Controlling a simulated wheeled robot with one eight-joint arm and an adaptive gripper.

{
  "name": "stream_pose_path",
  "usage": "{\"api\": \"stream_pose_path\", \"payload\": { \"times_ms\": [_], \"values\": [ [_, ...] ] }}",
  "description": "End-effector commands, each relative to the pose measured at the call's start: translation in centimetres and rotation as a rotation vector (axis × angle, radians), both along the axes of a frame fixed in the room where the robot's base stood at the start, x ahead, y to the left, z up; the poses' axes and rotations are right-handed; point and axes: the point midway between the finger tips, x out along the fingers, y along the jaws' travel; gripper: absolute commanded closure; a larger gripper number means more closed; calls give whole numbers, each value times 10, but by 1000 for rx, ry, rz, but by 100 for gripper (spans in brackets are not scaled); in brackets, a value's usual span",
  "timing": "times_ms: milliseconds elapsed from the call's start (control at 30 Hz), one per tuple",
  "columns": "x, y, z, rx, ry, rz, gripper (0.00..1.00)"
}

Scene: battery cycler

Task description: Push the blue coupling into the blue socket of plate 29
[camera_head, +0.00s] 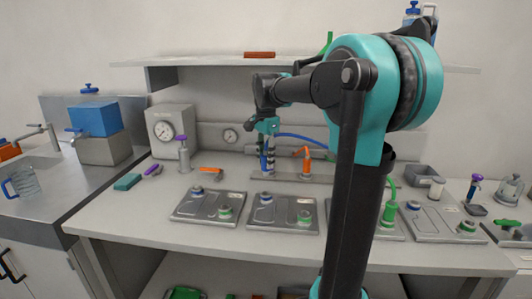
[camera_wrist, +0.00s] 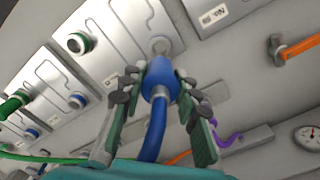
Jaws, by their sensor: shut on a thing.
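My gripper (camera_wrist: 158,90) is shut on the blue coupling (camera_wrist: 160,75), whose blue hose (camera_wrist: 152,140) trails between the fingers. The head view shows the gripper (camera_head: 266,128) above the rear-left socket of the middle plate. In the wrist view, the coupling's nose points towards a grey ring (camera_wrist: 160,45) on a plate (camera_wrist: 118,22). Whether they touch cannot be told. A label (camera_wrist: 213,15) is upside down and its number is too small to read surely.
The left plate (camera_head: 200,212) has blue and green sockets. A green coupling (camera_head: 390,212) stands in a plate at right, partly behind my arm. An orange coupling (camera_head: 306,162) stands on the rear strip. An orange-handled part (camera_head: 211,170) lies at the back left. A shelf (camera_head: 200,60) runs above.

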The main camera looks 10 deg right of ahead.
Motion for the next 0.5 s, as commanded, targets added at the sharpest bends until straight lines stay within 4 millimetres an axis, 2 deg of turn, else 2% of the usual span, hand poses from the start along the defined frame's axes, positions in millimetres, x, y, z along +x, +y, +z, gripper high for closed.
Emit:
{"api": "stream_pose_path", "payload": {
  "times_ms": [500],
  "values": [
    [0, 0, -46, 0, 0, 0, 100]
  ]
}}
